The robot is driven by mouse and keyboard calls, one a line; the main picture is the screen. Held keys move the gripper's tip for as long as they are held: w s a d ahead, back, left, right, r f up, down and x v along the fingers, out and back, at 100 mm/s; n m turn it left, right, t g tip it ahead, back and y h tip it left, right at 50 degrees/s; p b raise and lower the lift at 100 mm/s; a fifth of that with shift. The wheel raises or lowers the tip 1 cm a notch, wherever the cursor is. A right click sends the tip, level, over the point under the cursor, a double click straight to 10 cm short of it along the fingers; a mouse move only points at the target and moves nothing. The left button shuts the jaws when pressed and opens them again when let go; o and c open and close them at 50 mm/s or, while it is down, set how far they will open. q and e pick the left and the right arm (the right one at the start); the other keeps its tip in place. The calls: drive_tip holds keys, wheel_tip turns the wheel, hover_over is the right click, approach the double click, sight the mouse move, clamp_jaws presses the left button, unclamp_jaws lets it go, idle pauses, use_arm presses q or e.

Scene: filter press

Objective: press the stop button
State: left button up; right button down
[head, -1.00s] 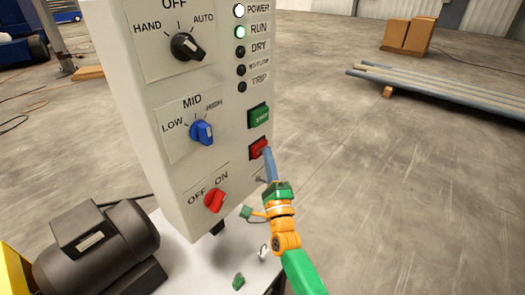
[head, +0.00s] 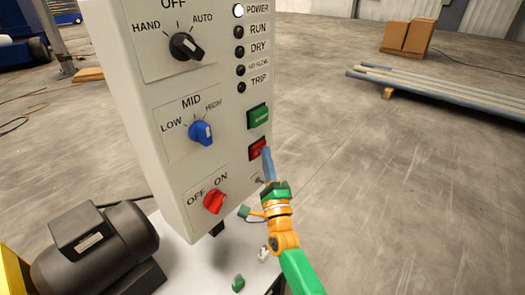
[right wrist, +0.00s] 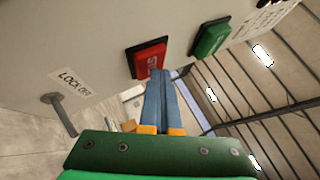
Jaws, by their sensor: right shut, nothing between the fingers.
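The red stop button (head: 257,149) sits on the right side of the control panel's front (head: 225,60), below the green start button (head: 258,116). In the right wrist view the red button (right wrist: 147,59) is just ahead of my right gripper (right wrist: 160,75). In the head view my right gripper (head: 268,156) has its blue fingers shut and empty, tips at the button's lower right edge. Whether they still touch it I cannot tell. The POWER lamp (head: 238,10) is lit. The RUN lamp (head: 239,32) is dark. My left gripper is not in view.
A red OFF/ON switch (head: 214,201) and a blue LOW/MID/HIGH knob (head: 201,132) are left of the buttons. A lockout peg (right wrist: 58,112) sticks out below the red button. A dark motor (head: 95,245) stands at lower left.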

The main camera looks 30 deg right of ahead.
drive_tip(key=shift+s+d+p, duration=0.3)
drive_tip(key=shift+s+p, duration=0.1)
drive_tip(key=shift+s, duration=0.4)
drive_tip(key=s, duration=0.1)
drive_tip(key=s+d+p, duration=0.1)
drive_tip(key=s, duration=0.1)
drive_tip(key=s+d+p, duration=0.1)
drive_tip(key=shift+s, duration=0.3)
drive_tip(key=shift+f+y, duration=0.1)
drive_tip(key=shift+y, duration=0.2)
